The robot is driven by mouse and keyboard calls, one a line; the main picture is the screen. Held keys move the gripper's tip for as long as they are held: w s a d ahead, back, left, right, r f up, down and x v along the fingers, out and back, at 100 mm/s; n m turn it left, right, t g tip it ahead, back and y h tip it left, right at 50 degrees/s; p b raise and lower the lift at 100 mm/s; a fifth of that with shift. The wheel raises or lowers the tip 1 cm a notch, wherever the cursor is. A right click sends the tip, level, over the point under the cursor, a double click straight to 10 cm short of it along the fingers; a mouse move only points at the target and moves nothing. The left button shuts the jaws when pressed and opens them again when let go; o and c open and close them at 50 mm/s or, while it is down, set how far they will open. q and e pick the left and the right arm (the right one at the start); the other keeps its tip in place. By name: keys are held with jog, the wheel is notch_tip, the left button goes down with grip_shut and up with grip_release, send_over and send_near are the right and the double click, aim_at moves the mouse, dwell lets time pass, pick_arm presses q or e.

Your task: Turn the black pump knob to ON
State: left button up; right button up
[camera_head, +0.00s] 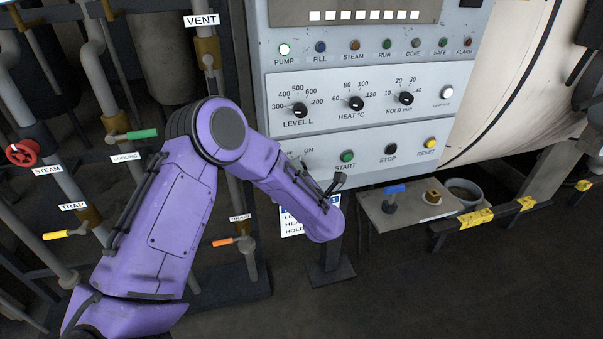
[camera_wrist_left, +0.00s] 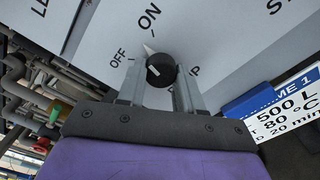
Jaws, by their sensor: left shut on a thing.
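The black pump knob (camera_wrist_left: 161,70) is in the middle of the left wrist view, on the grey panel. The OFF label (camera_wrist_left: 118,57) and the ON label (camera_wrist_left: 149,16) are printed beside it. In the head view my purple left arm hides the knob; the ON label (camera_head: 308,150) shows above the arm. My right gripper is in neither view.
The START button (camera_head: 347,156), STOP button (camera_head: 391,149) and LEVEL knob (camera_head: 299,110) are on the panel near my left arm. The PUMP lamp (camera_head: 284,49) looks bright white.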

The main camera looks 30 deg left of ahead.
pick_arm(q)
jog(key=m, duration=0.4)
jog(key=shift+m, duration=0.4)
dwell(0.4)
jog(key=o, duration=1)
jog(key=shift+o, duration=0.2)
jog(key=b+v, duration=0.1)
jog(key=v, duration=0.9)
jog(key=shift+s+d+b, duration=0.2)
jog(key=shift+s+b, duration=0.05)
jog(key=shift+b, duration=0.15)
